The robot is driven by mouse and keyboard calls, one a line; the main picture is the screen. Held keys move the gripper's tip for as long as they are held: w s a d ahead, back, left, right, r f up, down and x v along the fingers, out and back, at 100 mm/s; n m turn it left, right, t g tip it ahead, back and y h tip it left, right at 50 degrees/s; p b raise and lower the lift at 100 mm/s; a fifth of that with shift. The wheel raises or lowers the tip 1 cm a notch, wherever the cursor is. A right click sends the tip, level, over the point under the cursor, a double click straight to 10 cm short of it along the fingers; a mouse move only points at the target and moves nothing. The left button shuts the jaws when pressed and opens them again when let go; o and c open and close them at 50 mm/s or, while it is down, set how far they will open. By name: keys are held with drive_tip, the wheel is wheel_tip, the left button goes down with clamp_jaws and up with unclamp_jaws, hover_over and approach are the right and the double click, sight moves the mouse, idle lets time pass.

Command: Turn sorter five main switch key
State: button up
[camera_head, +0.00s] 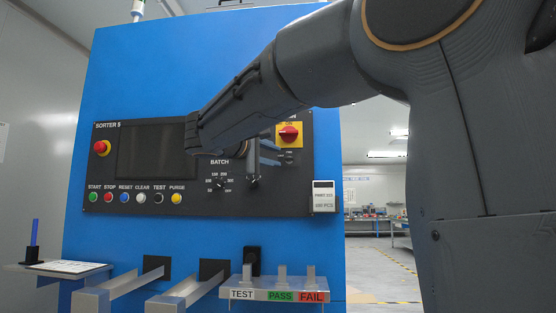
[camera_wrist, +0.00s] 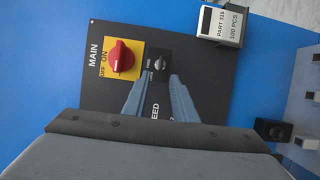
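The sorter 5 panel (camera_head: 105,205) is dark, on a blue cabinet. Its main switch is a red knob (camera_head: 289,133) on a yellow plate marked ON, at the panel's upper right. The wrist view shows the red knob (camera_wrist: 122,58) beside the words MAIN, ON and OFF; which way it points is not clear. A small round switch (camera_wrist: 159,63) with tiny print sits beside the yellow plate; it also shows under the knob in the head view (camera_head: 289,157). My gripper (camera_wrist: 159,79) is open and empty, its two blue-grey fingers apart, close to the small switch; contact cannot be told.
A part-count box (camera_head: 323,196) juts out at the panel's right edge. Push buttons, an emergency stop (camera_head: 101,148) and a dark screen (camera_head: 150,150) lie to the left. Chutes and a TEST/PASS/FAIL shelf (camera_head: 270,295) stick out below. My arm hides part of the panel.

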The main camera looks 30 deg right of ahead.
drive_tip(key=v, duration=0.2)
drive_tip(key=shift+s+a, duration=0.2)
drive_tip(key=shift+a, duration=0.1)
drive_tip(key=s+a+f+g+y, duration=0.1)
drive_tip(key=s+a+f+y, duration=0.15)
drive_tip(key=f, duration=0.75)
drive_tip(key=s+a+f+g+y, duration=0.2)
drive_tip(key=s+f+y, duration=0.1)
drive_tip(key=f, duration=0.8)
drive_tip(key=s+a+f+g+y, duration=0.1)
drive_tip(key=s+a+f+y, duration=0.15)
drive_tip(key=f, duration=0.75)
drive_tip(key=s+a+f+m+g+y, duration=0.1)
drive_tip(key=s+a+f+g+y, duration=0.15)
drive_tip(key=s+a+f, duration=0.35)
drive_tip(key=s+a+f+m+g+y, duration=0.2)
drive_tip(key=s+a+f+y, duration=0.1)
drive_tip(key=s+f, duration=0.6)
drive_tip(key=s+a+f+m+g+y, duration=0.1)
drive_tip(key=s+a+f+g+y, duration=0.1)
drive_tip(key=s+a+f, duration=0.4)
drive_tip(key=d+r+m+p, duration=0.2)
drive_tip(key=d+r+p, duration=0.4)
drive_tip(key=p, duration=0.9)
drive_tip(key=s+d, duration=0.1)
drive_tip(key=d, duration=0.2)
drive_tip(key=shift+d+r+m, duration=0.15)
drive_tip(key=shift+d+m, duration=0.15)
drive_tip(key=shift+m, duration=0.1)
